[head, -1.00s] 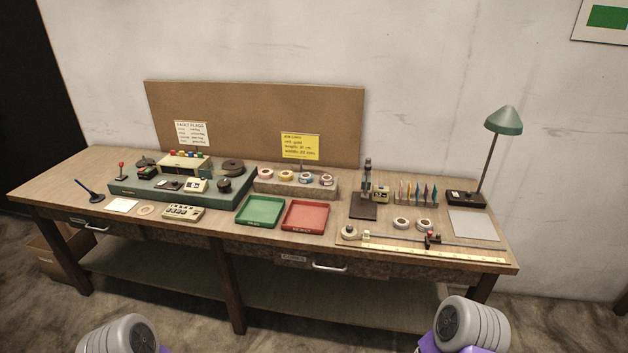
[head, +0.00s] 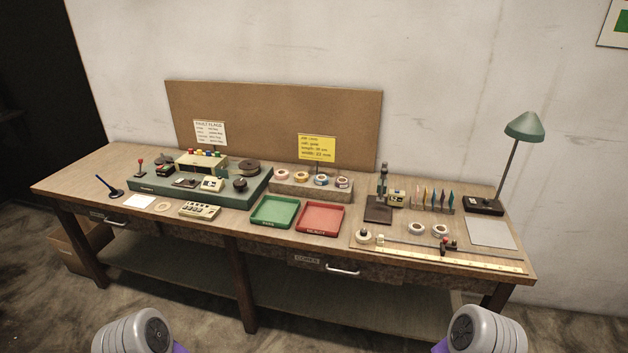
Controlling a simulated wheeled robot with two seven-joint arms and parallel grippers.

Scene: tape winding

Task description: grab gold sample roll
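A row of several small tape rolls stands on a low tan block (head: 285,189) at the back middle of the table. The second roll from the left looks yellowish and seems to be the gold sample roll (head: 302,177). Beside it are a pale reddish roll (head: 282,174), a bluish roll (head: 321,180) and a darker-cored roll (head: 342,183). The rolls are small in the view, so their colours are hard to tell. Neither gripper shows; only grey rounded parts of my arms appear at the bottom edge, well in front of the table.
A green tray (head: 273,212) and a red tray (head: 322,218) lie in front of the block. A green machine base (head: 150,187) is at left. A dark stand (head: 379,210), white rolls (head: 416,229), a long ruler (head: 450,258) and a green lamp (head: 524,127) are at right.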

